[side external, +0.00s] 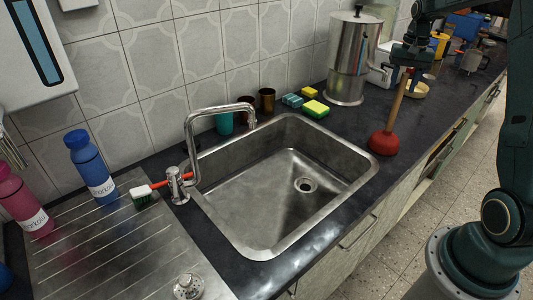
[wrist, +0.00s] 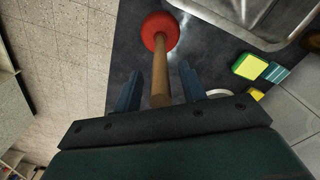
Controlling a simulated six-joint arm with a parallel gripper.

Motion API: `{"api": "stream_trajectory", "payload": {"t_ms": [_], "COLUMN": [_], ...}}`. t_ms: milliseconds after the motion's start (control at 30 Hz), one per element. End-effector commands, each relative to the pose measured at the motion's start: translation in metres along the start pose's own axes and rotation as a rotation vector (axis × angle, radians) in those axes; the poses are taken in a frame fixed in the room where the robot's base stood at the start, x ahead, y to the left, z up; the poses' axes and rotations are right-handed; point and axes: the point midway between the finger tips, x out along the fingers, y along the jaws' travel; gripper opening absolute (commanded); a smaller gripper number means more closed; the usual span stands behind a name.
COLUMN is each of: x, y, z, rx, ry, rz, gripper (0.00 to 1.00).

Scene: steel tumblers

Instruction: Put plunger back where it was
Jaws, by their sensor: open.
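The plunger has a red rubber cup (side external: 384,142) and a wooden handle (side external: 397,98). It stands upright on the dark counter, right of the sink. My gripper (side external: 408,62) is at the top of the handle. In the wrist view the red cup (wrist: 160,31) is at the top and the handle (wrist: 160,85) runs down between the two blue fingers of my gripper (wrist: 163,88). The fingers are apart, with a gap on each side of the handle. The handle's top end is hidden by the gripper body.
The steel sink (side external: 262,250) is left of the plunger. A steel urn (side external: 352,60), a yellow-green sponge (side external: 315,109) and a small yellowish bowl (side external: 417,91) are nearby. The counter's front edge is close to the cup.

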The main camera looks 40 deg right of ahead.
Motion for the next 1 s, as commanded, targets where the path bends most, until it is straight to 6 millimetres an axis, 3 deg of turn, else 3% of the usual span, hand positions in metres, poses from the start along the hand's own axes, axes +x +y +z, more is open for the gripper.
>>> {"api": "stream_trajectory", "payload": {"t_ms": [600, 800, 1000], "x": [-0.092, -0.108, -0.112], "y": [0.0, 0.0, 0.0], "z": [0.0, 0.0, 0.0], "rx": [0.0, 0.0, 0.0], "ry": [0.003, 0.003, 0.001], "rz": [-0.001, -0.001, 0.0], "gripper": [0.41, 0.41, 0.41]}}
